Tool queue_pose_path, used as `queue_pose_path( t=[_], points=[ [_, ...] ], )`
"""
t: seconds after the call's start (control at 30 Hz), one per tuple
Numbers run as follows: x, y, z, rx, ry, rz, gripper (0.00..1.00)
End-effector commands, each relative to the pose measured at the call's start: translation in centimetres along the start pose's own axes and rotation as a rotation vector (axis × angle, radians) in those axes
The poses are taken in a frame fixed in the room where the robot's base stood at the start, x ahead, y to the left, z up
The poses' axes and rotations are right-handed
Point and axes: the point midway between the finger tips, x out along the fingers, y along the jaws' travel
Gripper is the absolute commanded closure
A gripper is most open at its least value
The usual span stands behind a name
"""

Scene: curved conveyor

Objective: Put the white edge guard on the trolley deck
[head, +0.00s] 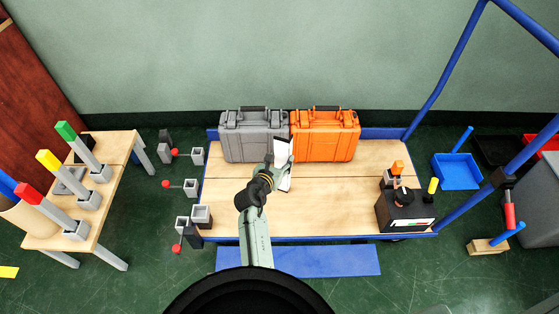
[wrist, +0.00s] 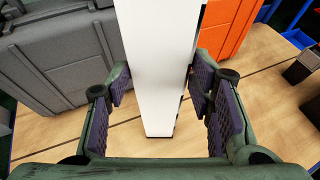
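The white edge guard (wrist: 160,70) is a long, pale strip that runs away from the camera between my fingers in the wrist view. My gripper (wrist: 160,85) has a purple pad against each side of it and appears shut on it. In the head view the guard (head: 284,152) stands out above and below my gripper (head: 275,168), over the wooden trolley deck (head: 325,205). The guard's far end shows against the deck; I cannot tell whether it touches.
A grey case (head: 253,143) and an orange case (head: 325,145) stand along the deck's back edge, close to the guard. A black control box (head: 405,210) sits at the front right. The deck's middle right is clear. Blue rails (head: 450,75) rise at the right.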

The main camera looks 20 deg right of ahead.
Motion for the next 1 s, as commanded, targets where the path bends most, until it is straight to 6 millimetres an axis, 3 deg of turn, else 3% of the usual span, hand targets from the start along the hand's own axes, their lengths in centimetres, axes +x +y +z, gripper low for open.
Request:
queue_pose_path(
  t=[0.23,0.6,0.77,1.0],
  points=[
    [0.0,0.0,0.0,0.0,0.0,0.0,0.34],
    [-0.3,0.0,0.3,-0.001,0.0,0.0,0.34],
    [-2.8,0.1,0.2,-0.002,0.001,0.002,0.34],
    [-8.1,0.1,0.2,-0.002,0.001,0.003,0.34]
  ],
)
